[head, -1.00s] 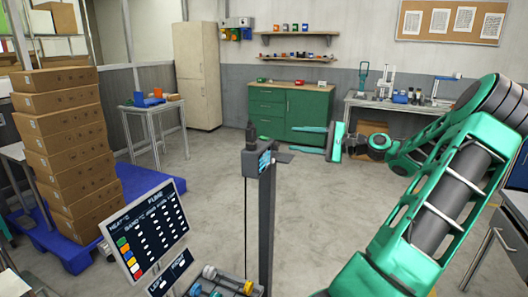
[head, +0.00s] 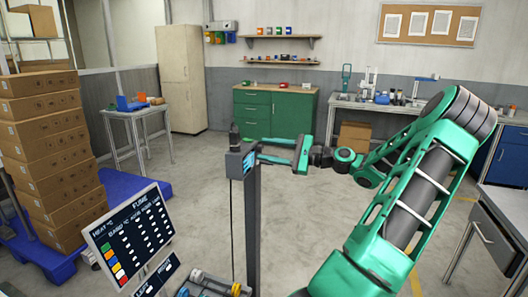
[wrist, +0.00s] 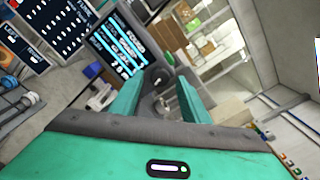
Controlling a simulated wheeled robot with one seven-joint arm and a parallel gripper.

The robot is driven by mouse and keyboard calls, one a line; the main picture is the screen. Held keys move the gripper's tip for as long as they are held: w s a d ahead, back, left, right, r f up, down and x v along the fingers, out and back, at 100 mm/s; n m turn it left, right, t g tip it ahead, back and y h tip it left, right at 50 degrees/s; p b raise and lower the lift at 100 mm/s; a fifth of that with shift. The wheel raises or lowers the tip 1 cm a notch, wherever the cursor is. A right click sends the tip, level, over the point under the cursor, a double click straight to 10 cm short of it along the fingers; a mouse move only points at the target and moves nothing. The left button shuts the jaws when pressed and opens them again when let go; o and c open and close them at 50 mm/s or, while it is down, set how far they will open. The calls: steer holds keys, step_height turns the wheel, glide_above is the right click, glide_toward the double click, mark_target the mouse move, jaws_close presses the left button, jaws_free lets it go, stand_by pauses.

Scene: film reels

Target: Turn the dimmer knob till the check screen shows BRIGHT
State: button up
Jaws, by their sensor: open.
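My gripper (head: 261,149) is open, its two green fingers pointing left at the head of a dark post (head: 252,225). The post's head carries a small blue-lit screen (head: 248,160), seen edge-on. In the wrist view that screen (wrist: 118,45) shows cyan rows, too small and tilted to read. A dark round part, seemingly the knob (wrist: 158,76), appears between the fingertips in the wrist view. I cannot tell whether the fingers touch it. In the head view the knob cannot be made out clearly.
A tilted chart board (head: 130,235) stands at lower left, with reels (head: 200,280) beside it. Stacked boxes (head: 45,150) sit on a blue pallet (head: 130,190) at left. A green cabinet (head: 285,112) and workbench stand at the back. The floor between is clear.

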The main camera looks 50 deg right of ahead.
steer(key=shift+w+a, duration=0.2)
steer(key=shift+w, duration=0.3)
jaws_close()
steer(key=c, duration=1.1)
jaws_free()
steer(key=shift+r, duration=0.1)
steer(key=shift+o, duration=0.2)
